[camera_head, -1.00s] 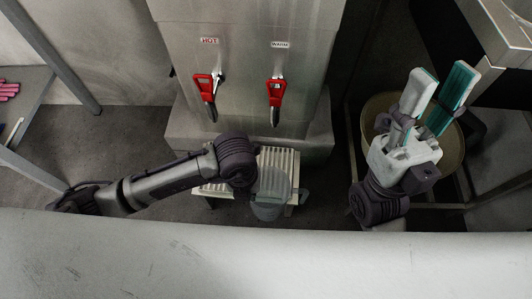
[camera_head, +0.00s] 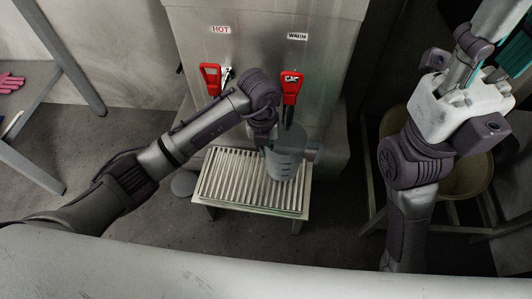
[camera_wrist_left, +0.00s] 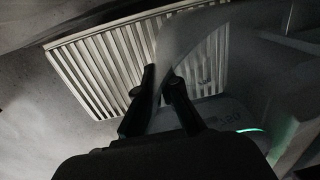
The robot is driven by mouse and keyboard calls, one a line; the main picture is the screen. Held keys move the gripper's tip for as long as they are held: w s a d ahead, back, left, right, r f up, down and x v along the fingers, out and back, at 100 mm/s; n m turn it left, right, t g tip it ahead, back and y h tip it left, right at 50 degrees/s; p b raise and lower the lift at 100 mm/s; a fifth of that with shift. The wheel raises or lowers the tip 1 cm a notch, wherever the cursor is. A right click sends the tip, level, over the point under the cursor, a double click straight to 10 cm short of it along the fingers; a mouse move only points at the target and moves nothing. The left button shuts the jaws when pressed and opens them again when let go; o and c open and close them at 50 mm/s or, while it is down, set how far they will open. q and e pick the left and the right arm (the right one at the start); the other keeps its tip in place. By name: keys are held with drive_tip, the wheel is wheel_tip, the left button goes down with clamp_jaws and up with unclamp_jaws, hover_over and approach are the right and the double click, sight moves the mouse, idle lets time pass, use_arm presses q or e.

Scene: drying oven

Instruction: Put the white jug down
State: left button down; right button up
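The jug (camera_head: 286,163), pale grey and see-through with markings on its side, is upright over the right part of the slatted rack (camera_head: 235,180). I cannot tell whether its base touches the slats. My left gripper, mostly hidden behind its wrist in the head view, is at the jug's left upper side. In the left wrist view, the left gripper's dark fingers (camera_wrist_left: 162,92) close on a thin edge of the jug (camera_wrist_left: 195,45), with the rack (camera_wrist_left: 95,62) behind.
A steel dispenser (camera_head: 262,55) with a red HOT tap (camera_head: 210,78) and a red WARM tap (camera_head: 290,88) stands behind the rack. The left part of the rack is bare. A shelf with pink gloves (camera_head: 12,82) is at left.

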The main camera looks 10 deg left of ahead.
use_arm(q)
drive_tip(key=shift+f, duration=0.45)
drive_tip(key=shift+r, duration=0.1)
drive_tip(key=c, duration=1.3)
unclamp_jaws()
